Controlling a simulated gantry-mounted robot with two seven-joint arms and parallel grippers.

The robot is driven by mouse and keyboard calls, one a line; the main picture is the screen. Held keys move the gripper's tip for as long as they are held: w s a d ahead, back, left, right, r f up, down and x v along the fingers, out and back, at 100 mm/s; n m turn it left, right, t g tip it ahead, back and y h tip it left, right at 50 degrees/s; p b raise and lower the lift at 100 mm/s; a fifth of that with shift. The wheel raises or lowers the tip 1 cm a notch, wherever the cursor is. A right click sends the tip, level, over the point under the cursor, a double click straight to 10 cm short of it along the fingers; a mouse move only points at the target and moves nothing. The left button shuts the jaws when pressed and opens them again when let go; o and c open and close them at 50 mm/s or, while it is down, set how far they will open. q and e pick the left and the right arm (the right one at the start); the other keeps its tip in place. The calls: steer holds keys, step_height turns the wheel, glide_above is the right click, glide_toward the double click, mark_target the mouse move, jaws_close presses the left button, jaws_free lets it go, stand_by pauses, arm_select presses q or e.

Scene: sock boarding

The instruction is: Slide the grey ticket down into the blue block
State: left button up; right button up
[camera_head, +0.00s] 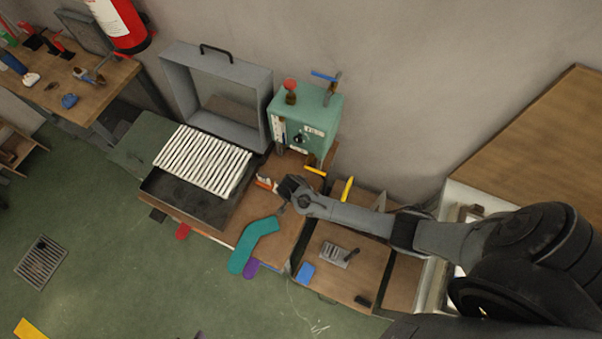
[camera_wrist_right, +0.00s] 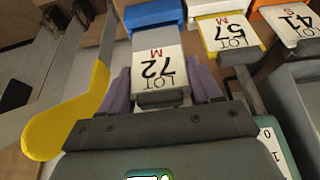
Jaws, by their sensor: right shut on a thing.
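The grey ticket (camera_wrist_right: 158,68) has a white face reading LOT 72 M. In the right wrist view it sits between the two purplish fingers of my right gripper (camera_wrist_right: 160,90), which is shut on it. The blue block (camera_wrist_right: 153,14) is just beyond the ticket's far edge. I cannot tell whether they touch or whether any of the ticket is inside the block. In the head view my right gripper (camera_head: 285,192) is low over the wooden bench, in front of the green machine; the ticket and blue block are too small or hidden there. My left gripper is not in view.
A yellow-edged LOT 57 ticket (camera_wrist_right: 228,34) and an orange-edged LOT 41 ticket (camera_wrist_right: 291,20) stand to the right. A grey board with a yellow toe (camera_wrist_right: 62,118) is at the left. The green machine (camera_head: 305,115) and ribbed white rack (camera_head: 203,160) are nearby.

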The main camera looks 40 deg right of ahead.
steer(key=shift+f+b, duration=0.65)
steer(key=shift+f, duration=0.35)
steer(key=shift+f+b, duration=0.4)
steer(key=shift+f, duration=0.2)
steer(key=o, duration=0.8)
steer(key=shift+o, duration=0.2)
steer(key=p+v, duration=0.1)
steer(key=v, duration=0.9)
steer(key=shift+r+p, duration=0.3)
steer(key=shift+r, duration=0.1)
steer(key=shift+s+a, duration=0.1)
steer(key=shift+s, duration=0.1)
